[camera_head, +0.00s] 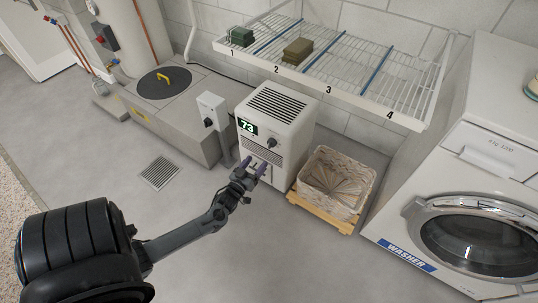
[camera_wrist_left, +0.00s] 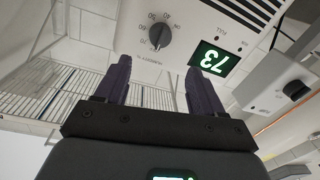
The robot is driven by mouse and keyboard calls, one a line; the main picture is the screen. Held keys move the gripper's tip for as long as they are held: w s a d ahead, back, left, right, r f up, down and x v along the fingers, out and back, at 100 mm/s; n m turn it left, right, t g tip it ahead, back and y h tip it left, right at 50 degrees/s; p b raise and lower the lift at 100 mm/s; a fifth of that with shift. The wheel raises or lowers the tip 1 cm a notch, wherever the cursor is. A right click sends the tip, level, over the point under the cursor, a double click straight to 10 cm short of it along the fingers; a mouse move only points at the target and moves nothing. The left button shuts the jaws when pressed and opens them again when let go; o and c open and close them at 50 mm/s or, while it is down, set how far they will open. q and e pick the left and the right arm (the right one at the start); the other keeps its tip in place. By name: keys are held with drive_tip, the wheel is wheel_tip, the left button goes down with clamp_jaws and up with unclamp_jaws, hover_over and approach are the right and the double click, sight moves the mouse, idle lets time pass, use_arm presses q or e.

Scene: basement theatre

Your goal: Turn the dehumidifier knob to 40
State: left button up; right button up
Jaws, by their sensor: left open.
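The dehumidifier (camera_head: 296,108) is a white box with a top grille, standing on the floor near the wall. Its green display (camera_head: 247,126) reads 73. The dark round knob (camera_head: 271,142) is on its front, right of the display. My left gripper (camera_head: 254,165) is open and empty in front of the dehumidifier, below the knob and apart from it. In the left wrist view the panel is upside down. There the knob (camera_wrist_left: 160,35) lies beyond the gap between my fingers (camera_wrist_left: 159,88), with numbers around it; its exact setting is too small to read. The display (camera_wrist_left: 207,60) shows there too.
A wire shelf (camera_head: 335,65) is above and a washer (camera_head: 465,215) is at right. The floor in front is clear.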

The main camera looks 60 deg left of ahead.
sight(271, 143)
use_arm(q)
drive_tip(key=b+x, duration=0.3)
drive_tip(key=x, duration=0.8)
drive_tip(key=shift+b, duration=0.35)
drive_tip(key=shift+f, duration=0.15)
drive_tip(key=c, duration=1)
